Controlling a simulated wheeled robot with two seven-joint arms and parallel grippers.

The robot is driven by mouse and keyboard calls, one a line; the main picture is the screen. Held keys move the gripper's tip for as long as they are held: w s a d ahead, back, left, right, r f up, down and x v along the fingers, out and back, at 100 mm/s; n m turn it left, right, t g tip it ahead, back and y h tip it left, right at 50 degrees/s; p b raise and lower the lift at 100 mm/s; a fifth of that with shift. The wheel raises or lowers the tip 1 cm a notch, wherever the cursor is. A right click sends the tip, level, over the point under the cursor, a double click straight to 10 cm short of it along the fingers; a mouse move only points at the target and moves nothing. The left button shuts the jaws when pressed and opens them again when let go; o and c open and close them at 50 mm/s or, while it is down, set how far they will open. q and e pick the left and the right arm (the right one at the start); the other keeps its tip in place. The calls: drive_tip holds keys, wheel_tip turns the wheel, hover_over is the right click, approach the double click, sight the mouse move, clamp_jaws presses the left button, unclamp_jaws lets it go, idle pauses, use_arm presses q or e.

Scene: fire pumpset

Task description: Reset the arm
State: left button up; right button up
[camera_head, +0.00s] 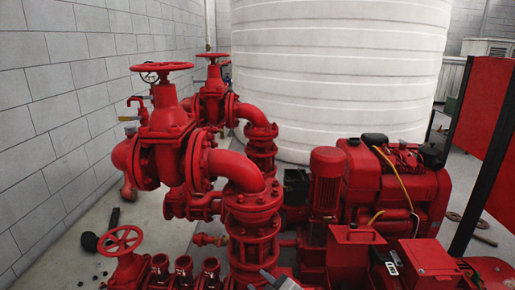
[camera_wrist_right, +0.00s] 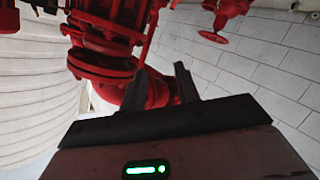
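My right gripper (camera_head: 279,281) shows only in part at the bottom edge of the head view, in front of the red pumpset. In the right wrist view, which looks upside down, its two dark fingers (camera_wrist_right: 160,82) stand apart with nothing seen between them but red pipework (camera_wrist_right: 108,62) beyond. A green light shows on the gripper body. My left gripper is not in view. In the head view, the red pump piping (camera_head: 252,205) carries a large handwheel valve (camera_head: 165,120) and a second one (camera_head: 212,98) behind it.
A red motor and engine unit (camera_head: 385,190) stands at right, beside a red panel (camera_head: 487,120). A small red handwheel (camera_head: 120,240) sits at lower left. A large white tank (camera_head: 340,75) fills the back. A grey block wall (camera_head: 50,110) bounds the left. Floor shows between wall and pipes.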

drive_tip(key=s+d+r+m+g+h, duration=0.15)
drive_tip(key=s+d+m+g, duration=0.35)
drive_tip(key=s, duration=0.6)
drive_tip(key=s+d+m+g+h, duration=0.1)
drive_tip(key=s+d+m+h, duration=0.15)
drive_tip(key=s+d, duration=0.65)
drive_tip(key=s+d+r+m+g+h, duration=0.1)
drive_tip(key=s+d+m+g+h, duration=0.3)
drive_tip(key=s, duration=0.8)
drive_tip(key=w+a+f+t+y, duration=0.3)
drive_tip(key=f+t, duration=0.4)
drive_tip(key=f, duration=0.3)
drive_tip(key=shift+w+a+n, duration=0.15)
drive_tip(key=shift+w+n, duration=0.3)
drive_tip(key=shift+w, duration=0.45)
